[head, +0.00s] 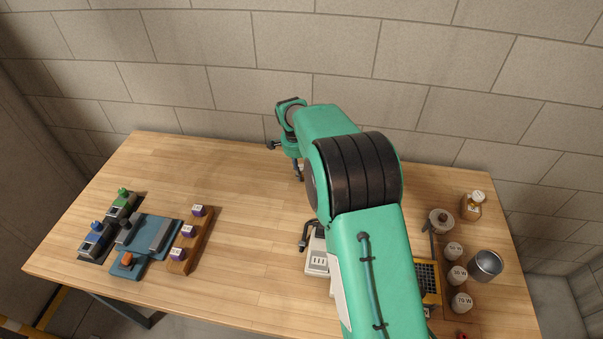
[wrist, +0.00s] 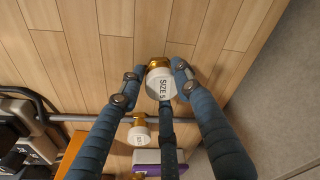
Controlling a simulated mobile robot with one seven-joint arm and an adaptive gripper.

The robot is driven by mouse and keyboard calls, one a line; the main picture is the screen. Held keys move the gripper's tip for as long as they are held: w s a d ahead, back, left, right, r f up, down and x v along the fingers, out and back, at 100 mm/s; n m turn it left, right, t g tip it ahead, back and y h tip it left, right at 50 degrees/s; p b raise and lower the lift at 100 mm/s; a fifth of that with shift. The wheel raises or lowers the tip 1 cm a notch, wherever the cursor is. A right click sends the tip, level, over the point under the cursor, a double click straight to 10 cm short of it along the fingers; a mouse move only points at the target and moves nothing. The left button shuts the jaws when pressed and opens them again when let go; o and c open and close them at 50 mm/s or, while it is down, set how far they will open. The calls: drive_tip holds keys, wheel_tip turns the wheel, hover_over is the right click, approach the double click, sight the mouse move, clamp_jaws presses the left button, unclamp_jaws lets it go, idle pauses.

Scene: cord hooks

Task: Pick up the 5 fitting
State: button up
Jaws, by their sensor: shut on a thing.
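The 5 fitting (wrist: 159,86) shows in the wrist view as a white cap marked "SIZE 5" on a brass-coloured body. My gripper (wrist: 157,73) has its dark blue fingers closed around it, with bare wood behind. I cannot tell whether the fitting touches the table or hangs above it. A second white-capped fitting (wrist: 139,136) with a brass part stands lower in the wrist view, its label too small to read. In the head view my gripper shows only partly beyond my green arm, near the table's back edge, and the held fitting cannot be made out.
A grey rod (wrist: 75,118) crosses the wrist view near the second fitting, above a purple item (wrist: 150,169). On the table (head: 255,245), a wooden strip with purple blocks (head: 187,230) stands left.

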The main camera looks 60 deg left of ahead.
drive_tip(key=shift+r, duration=0.1)
drive_tip(key=shift+r+p, duration=0.45)
drive_tip(key=shift+r, duration=1.15)
drive_tip(key=shift+d+r, duration=0.2)
drive_tip(key=s+d, duration=0.2)
drive_tip(key=d, duration=0.2)
drive_tip(key=s+d+r+p, duration=0.1)
drive_tip(key=s+d, duration=0.1)
drive_tip(key=d, duration=0.3)
drive_tip(key=s+d, duration=0.3)
drive_tip(key=d, duration=0.2)
drive_tip(key=shift+r+p, duration=0.15)
drive_tip(key=shift+p, duration=0.15)
